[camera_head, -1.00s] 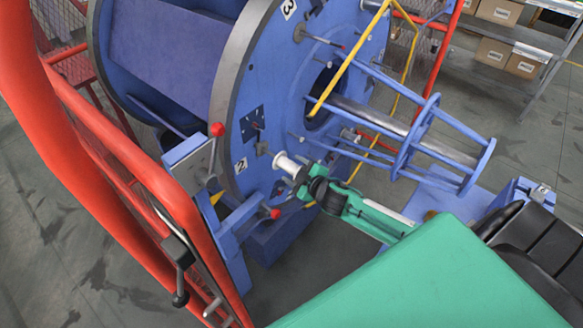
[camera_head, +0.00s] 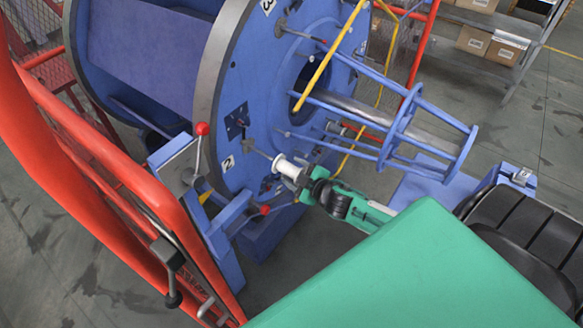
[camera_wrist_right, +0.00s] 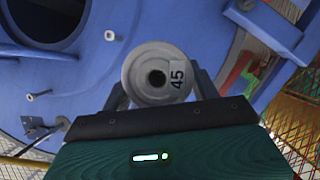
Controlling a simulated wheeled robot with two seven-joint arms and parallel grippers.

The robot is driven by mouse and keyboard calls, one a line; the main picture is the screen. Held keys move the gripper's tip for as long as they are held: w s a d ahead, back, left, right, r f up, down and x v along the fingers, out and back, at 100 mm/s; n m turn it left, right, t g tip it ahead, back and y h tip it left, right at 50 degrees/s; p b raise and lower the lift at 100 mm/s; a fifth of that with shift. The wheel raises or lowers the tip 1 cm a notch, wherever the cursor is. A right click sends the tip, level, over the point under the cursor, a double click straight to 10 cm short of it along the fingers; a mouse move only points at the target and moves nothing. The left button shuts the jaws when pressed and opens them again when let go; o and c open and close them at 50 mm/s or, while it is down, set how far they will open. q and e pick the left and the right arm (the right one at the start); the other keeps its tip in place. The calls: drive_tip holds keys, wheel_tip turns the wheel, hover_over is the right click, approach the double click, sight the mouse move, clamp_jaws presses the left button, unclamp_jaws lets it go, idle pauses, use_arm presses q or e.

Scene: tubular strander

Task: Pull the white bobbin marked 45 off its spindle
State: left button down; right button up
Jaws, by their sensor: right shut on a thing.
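The white bobbin marked 45 (camera_head: 285,165) is at the front of the blue disc, in my right gripper (camera_head: 292,170). In the right wrist view the bobbin (camera_wrist_right: 147,78) shows its round end with the label 45 and a dark hole; no spindle end shows in that hole. The fingers of my right gripper (camera_wrist_right: 160,92) are on both sides of it. A thin spindle (camera_head: 257,152) runs from the disc towards the bobbin's far side. Whether its tip is still inside the bobbin I cannot tell. My left gripper is not in view.
The big blue disc (camera_head: 245,95) carries other spindles and a blue rod cage (camera_head: 425,130). A red-knobbed lever (camera_head: 201,145) stands left of the bobbin. Red railing (camera_head: 120,185) runs along the left. Open floor shows at the right.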

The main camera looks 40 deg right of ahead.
drive_tip(key=shift+s+d+p, duration=0.1)
drive_tip(key=shift+s+d, duration=0.15)
drive_tip(key=shift+s, duration=0.55)
drive_tip(key=shift+s+d+p, duration=0.1)
drive_tip(key=shift+s+d, duration=0.2)
drive_tip(key=shift+s, duration=0.5)
drive_tip(key=shift+s+d+p, duration=0.1)
drive_tip(key=shift+s+d, duration=0.15)
drive_tip(key=shift+s, duration=0.55)
drive_tip(key=shift+s, duration=0.1)
drive_tip(key=s, duration=0.1)
drive_tip(key=s+d, duration=0.1)
drive_tip(key=s, duration=0.2)
drive_tip(key=shift+s+d+p, duration=0.25)
drive_tip(key=shift+d+p, duration=0.1)
drive_tip(key=shift+a, duration=0.1)
drive_tip(key=a+r+b, duration=0.4)
drive_tip(key=a, duration=0.5)
drive_tip(key=a+r+m+h+b, duration=0.1)
drive_tip(key=a+r+b, duration=0.3)
drive_tip(key=a, duration=0.5)
drive_tip(key=shift+a+r, duration=0.15)
